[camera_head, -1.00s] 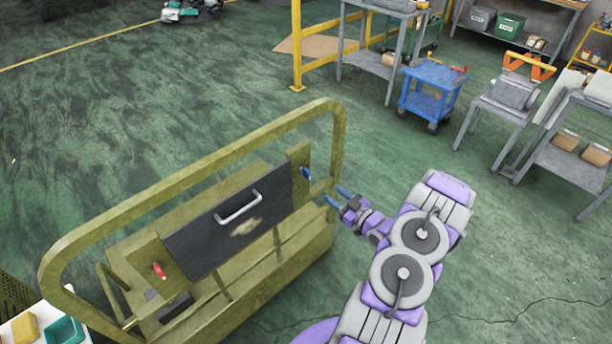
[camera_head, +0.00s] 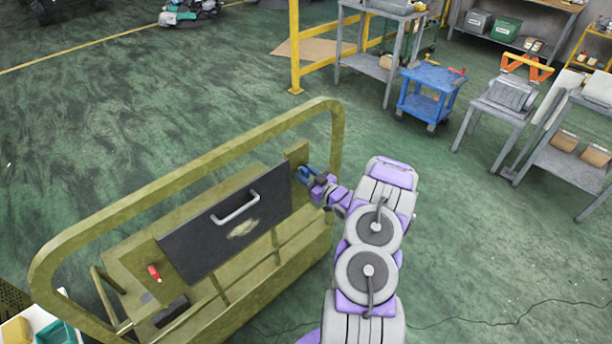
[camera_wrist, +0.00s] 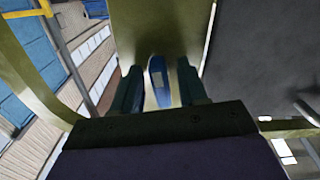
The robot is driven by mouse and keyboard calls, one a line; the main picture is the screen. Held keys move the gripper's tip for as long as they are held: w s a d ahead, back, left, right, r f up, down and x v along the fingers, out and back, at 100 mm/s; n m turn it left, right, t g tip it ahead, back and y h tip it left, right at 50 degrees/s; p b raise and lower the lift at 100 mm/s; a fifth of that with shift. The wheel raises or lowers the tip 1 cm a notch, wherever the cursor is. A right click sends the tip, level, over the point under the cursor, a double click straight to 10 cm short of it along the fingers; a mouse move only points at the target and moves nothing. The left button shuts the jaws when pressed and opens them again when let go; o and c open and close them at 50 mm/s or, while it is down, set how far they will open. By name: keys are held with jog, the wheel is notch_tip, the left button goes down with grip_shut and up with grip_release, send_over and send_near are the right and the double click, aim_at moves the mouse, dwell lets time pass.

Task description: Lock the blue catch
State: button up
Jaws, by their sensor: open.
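The blue catch (camera_wrist: 158,80) sits on an olive frame plate (camera_wrist: 160,25) and shows between my gripper's two fingers in the wrist view. My gripper (camera_wrist: 160,88) is open, with a finger on each side of the catch and a visible gap to each. In the head view my gripper (camera_head: 305,174) is at the right end of the dark panel (camera_head: 205,250), and its tips cover most of the catch. The panel carries a grey handle (camera_head: 236,208).
An olive tubular rail (camera_head: 190,168) arches over the frame close to my gripper. The dark panel (camera_wrist: 262,60) fills the right of the wrist view. A blue cart (camera_head: 430,95) and grey tables stand farther back.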

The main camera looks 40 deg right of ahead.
grip_shut()
dwell(0.4)
jog(key=shift+r+m+p, duration=0.15)
jog(key=shift+m+p, duration=0.45)
jog(key=shift+p, duration=0.45)
jog(key=shift+m+p, duration=0.4)
jog(key=shift+m, duration=0.1)
grip_release()
jog(key=shift+f, duration=0.2)
jog(key=shift+s, duration=0.1)
